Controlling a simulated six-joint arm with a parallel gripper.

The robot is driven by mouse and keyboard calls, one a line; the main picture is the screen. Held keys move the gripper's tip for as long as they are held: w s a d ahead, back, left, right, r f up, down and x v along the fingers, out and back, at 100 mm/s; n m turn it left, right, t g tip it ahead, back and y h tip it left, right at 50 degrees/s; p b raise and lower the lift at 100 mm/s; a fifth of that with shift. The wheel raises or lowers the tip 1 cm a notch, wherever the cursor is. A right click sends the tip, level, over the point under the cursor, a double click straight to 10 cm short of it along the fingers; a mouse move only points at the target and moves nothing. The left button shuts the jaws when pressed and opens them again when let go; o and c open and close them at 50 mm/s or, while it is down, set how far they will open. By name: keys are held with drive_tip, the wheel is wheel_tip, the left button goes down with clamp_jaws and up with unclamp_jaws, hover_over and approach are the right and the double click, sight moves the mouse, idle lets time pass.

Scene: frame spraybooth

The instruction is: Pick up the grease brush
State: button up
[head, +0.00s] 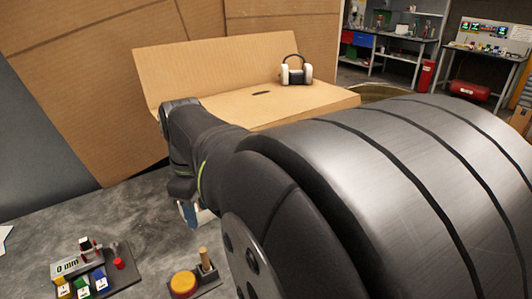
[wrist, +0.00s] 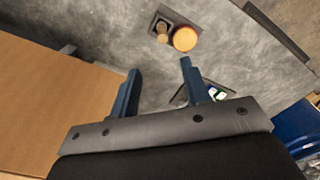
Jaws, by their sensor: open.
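The likely grease brush (head: 204,258) shows as a wooden handle standing upright in a dark holder, beside a round orange-yellow tin or pad (head: 183,284). In the wrist view the handle (wrist: 162,34) and the orange disc (wrist: 185,39) appear beyond my fingertips. The bristles are hidden. My gripper (wrist: 160,67) is open and empty, its two blue fingers spread apart. In the head view my gripper (head: 190,213) is partly hidden by my arm, above and behind the brush, not touching it.
A panel with a display and coloured blocks (head: 97,277) stands at the left. In the wrist view a tan board (wrist: 50,100) lies left and a blue drum (wrist: 297,128) right. Grey surface around the brush is clear.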

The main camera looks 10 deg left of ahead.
sight(205, 259)
drive_tip(key=f, duration=1.2)
drive_tip(key=shift+a+f, duration=0.15)
drive_tip(key=shift+a, duration=0.05)
drive_tip(key=shift+s+a+f, duration=0.1)
drive_tip(key=shift+s+f, duration=0.05)
drive_tip(key=shift+f, duration=1.15)
drive_tip(key=shift+s+a+f, duration=0.1)
drive_tip(key=shift+f, duration=1.2)
clamp_jaws()
